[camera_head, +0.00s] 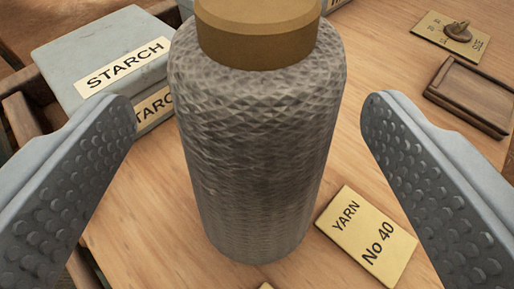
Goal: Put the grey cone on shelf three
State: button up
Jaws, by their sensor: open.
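A tall grey piece with a woven-looking surface, which I take to be the grey cone (255,150), stands upright on the wooden table. It looks more like a cylinder than a cone and has a brown top (260,35). My gripper (250,105) is open, with one grey dimpled finger to each side of it. Gaps show between the piece and both fingers in the picture; I cannot tell how far forward the fingers reach. No shelf marked three is in view.
A yellow card reading YARN No 40 (367,237) lies right of the piece's base. Table between is bare.

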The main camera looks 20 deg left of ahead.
jog(key=shift+x, duration=2.35)
jog(key=shift+d, duration=0.15)
jog(key=c, duration=1.6)
